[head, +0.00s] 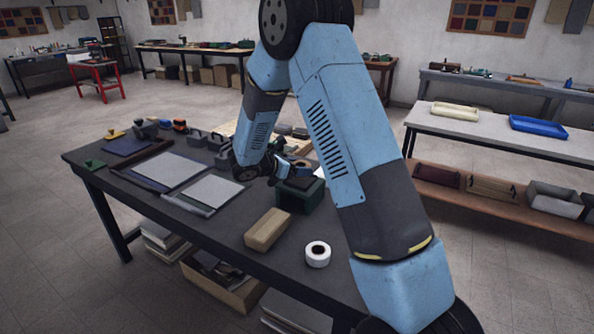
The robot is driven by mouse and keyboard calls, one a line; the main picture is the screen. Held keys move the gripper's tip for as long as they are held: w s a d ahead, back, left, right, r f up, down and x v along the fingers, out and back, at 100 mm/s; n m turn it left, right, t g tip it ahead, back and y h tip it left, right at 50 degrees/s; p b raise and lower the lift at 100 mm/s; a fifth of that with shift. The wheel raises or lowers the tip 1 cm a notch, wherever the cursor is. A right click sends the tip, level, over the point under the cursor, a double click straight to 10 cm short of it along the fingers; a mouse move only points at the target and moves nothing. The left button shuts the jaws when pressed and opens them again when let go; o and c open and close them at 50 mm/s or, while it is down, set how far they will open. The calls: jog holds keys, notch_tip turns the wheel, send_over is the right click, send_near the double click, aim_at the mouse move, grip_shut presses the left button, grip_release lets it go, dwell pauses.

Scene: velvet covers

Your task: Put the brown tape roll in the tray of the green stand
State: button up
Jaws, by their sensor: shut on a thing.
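My gripper (287,170) is over the table, just above the dark green stand (301,197). It is shut on a small brown roll (301,163), which looks like the brown tape roll. The roll is partly hidden by the fingers. It appears at or just above the top of the stand; I cannot tell whether it touches the tray. The stand's tray is mostly hidden by my gripper and arm.
A white tape roll (318,254) and a tan block (267,230) are in front of the stand. Two grey-topped panels (212,192) lie to the left. Dark tools and blocks (197,137) line the far edge. My arm hides the table's right side.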

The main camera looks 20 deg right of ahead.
jog(key=shift+f, duration=0.4)
jog(key=shift+f, duration=0.65)
jog(key=o, duration=1.1)
jog(key=shift+c, duration=0.2)
jog(key=shift+r, duration=0.15)
